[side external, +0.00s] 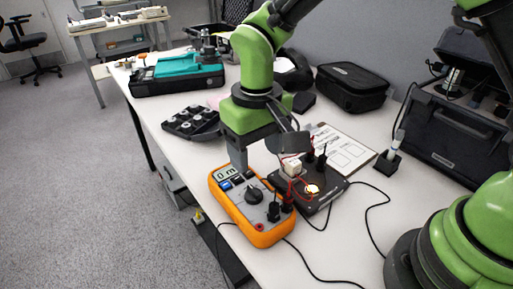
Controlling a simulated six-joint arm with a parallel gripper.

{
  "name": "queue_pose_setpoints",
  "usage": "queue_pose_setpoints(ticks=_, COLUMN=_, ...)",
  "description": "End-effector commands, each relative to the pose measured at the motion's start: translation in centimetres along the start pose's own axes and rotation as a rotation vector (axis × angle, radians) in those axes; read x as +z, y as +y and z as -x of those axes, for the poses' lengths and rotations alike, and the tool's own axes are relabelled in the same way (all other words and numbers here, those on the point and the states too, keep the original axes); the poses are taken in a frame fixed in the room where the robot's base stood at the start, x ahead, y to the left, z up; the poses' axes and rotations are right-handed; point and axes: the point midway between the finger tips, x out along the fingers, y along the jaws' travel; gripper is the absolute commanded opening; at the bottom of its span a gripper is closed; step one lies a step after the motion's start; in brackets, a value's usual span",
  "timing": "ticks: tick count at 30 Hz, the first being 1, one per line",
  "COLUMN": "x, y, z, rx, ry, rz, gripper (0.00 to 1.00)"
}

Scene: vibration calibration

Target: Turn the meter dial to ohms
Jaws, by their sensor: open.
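The meter (268,236) is an orange-cased multimeter lying face up near the table's front edge. Its display reads something like "0 m". Its dark round dial (254,196) sits mid-face; the setting it points to is too small to read. Black plugs (274,211) stand in its lower face, next to a red jack. My gripper (240,172) points down just above the meter's upper right part, up and behind the dial in the picture. It is open and appears empty. Its fingers overlap in this view, and whether they touch the meter cannot be told.
A dark board (322,200) with a lit lamp and red wires lies close right of the meter. Black leads run across the table. A clipboard (343,149), a pen holder (388,163), a black case (351,87) and a black tray (191,122) stand around.

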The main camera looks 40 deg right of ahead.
Motion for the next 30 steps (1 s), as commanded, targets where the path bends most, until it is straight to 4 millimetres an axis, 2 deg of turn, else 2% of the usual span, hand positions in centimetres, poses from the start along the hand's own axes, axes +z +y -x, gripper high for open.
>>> queue_pose_setpoints(ticks=5, x=-0.1, y=0.0, z=0.0, rx=0.000, ry=0.000, rz=0.140, gripper=0.63)
queue_pose_setpoints(ticks=8, x=-0.3, y=0.0, z=0.0, rx=0.000, ry=0.000, rz=0.371, gripper=0.63)
queue_pose_setpoints(ticks=15, x=-0.7, y=0.1, z=-0.1, rx=0.000, ry=-0.001, rz=1.074, gripper=0.63)
queue_pose_setpoints(ticks=19, x=-0.8, y=0.1, z=-0.1, rx=-0.001, ry=-0.002, rz=1.359, gripper=0.63)
queue_pose_setpoints(ticks=24, x=-0.9, y=0.1, z=-0.2, rx=-0.001, ry=-0.002, rz=1.546, gripper=0.63)
queue_pose_setpoints(ticks=30, x=-0.9, y=0.2, z=-2.1, rx=-0.003, ry=-0.006, rz=1.573, gripper=0.63)
